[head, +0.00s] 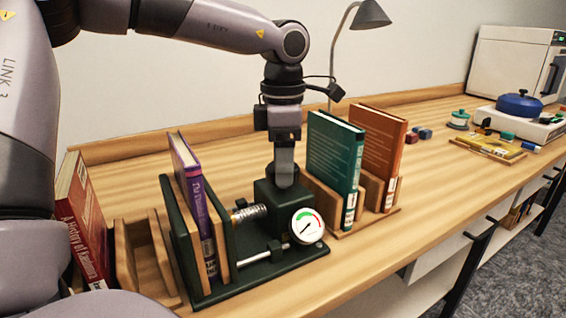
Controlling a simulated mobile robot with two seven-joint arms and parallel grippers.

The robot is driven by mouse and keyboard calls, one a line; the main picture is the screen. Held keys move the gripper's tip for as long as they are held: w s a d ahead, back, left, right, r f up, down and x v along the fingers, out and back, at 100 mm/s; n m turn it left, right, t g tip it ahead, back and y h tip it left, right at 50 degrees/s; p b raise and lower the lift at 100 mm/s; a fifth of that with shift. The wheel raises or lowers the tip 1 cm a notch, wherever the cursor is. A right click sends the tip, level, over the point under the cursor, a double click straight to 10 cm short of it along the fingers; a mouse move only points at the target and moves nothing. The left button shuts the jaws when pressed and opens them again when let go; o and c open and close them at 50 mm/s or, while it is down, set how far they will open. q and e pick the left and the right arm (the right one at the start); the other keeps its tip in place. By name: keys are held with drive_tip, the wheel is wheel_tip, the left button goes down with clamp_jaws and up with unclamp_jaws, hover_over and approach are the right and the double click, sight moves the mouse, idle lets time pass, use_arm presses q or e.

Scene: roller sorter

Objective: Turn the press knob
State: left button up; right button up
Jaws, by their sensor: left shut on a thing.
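The dark green book press (262,262) stands on the wooden bench. It has a block with a round white gauge (307,226) with a green and red arc, a silver threaded screw (248,213) and a guide rod. A purple book (195,190) stands upright between the press's plates and wooden boards. My left gripper (284,178) points straight down onto the top of the press block and is shut on the press knob, which its fingers mostly hide. My right gripper is not in view.
A red book (82,222) leans in a wooden rack at left. A teal book (333,168) and an orange book (380,155) stand in a rack right of the press. A lamp (369,14) rises behind. Further right are a blue pot (519,104) and small items.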

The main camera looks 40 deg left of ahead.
use_arm(q)
drive_tip(key=n, duration=0.5)
drive_tip(key=shift+n+b, duration=0.3)
drive_tip(key=shift+b, duration=0.1)
drive_tip(key=n, duration=0.9)
drive_tip(key=shift+b, duration=0.3)
drive_tip(key=n, duration=1.5)
drive_tip(key=shift+b, duration=0.35)
drive_tip(key=n, duration=0.4)
drive_tip(key=shift+n, duration=2.7)
